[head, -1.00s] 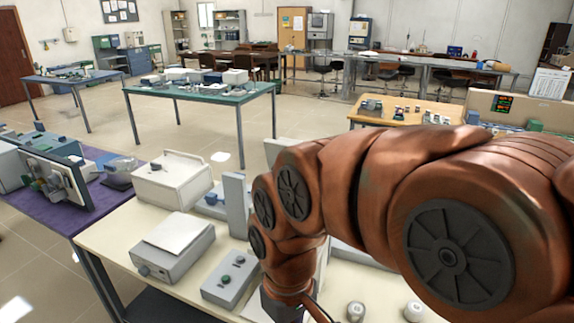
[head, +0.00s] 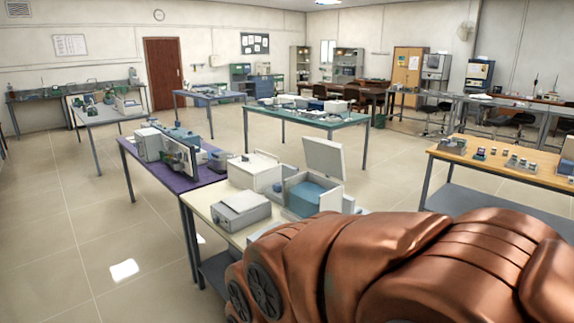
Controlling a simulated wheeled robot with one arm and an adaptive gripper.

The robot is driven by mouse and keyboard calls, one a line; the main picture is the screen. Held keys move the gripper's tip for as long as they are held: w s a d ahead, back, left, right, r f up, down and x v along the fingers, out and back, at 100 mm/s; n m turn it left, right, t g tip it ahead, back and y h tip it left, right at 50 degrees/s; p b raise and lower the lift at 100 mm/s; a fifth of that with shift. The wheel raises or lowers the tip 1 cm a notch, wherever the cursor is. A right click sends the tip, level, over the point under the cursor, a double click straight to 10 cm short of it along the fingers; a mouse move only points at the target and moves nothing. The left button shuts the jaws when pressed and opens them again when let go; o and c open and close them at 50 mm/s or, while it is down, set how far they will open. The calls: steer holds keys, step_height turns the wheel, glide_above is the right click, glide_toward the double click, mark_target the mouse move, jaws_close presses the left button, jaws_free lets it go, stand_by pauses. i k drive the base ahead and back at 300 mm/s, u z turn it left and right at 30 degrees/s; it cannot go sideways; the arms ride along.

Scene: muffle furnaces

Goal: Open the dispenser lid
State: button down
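A white box with a blue inside (head: 305,196) stands on the cream-topped table (head: 205,211). A pale flat lid (head: 324,156) stands raised at its back, tilted away from the opening. I cannot tell for certain that this box is the dispenser. My copper-coloured arm fills the lower right and hides the right part of this table. My gripper is out of view, so its hold and its distance from the lid do not show.
A low grey instrument (head: 241,212) and a white box-shaped device (head: 254,171) share the table. A purple-topped bench (head: 190,178) adjoins at left. A green-topped table (head: 310,117) stands behind, and a wooden-topped table (head: 510,166) at right. The left floor is clear.

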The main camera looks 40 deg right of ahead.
mark_target(322, 155)
steer(key=z, duration=0.1)
steer(key=i, duration=0.9)
steer(key=u, duration=0.2)
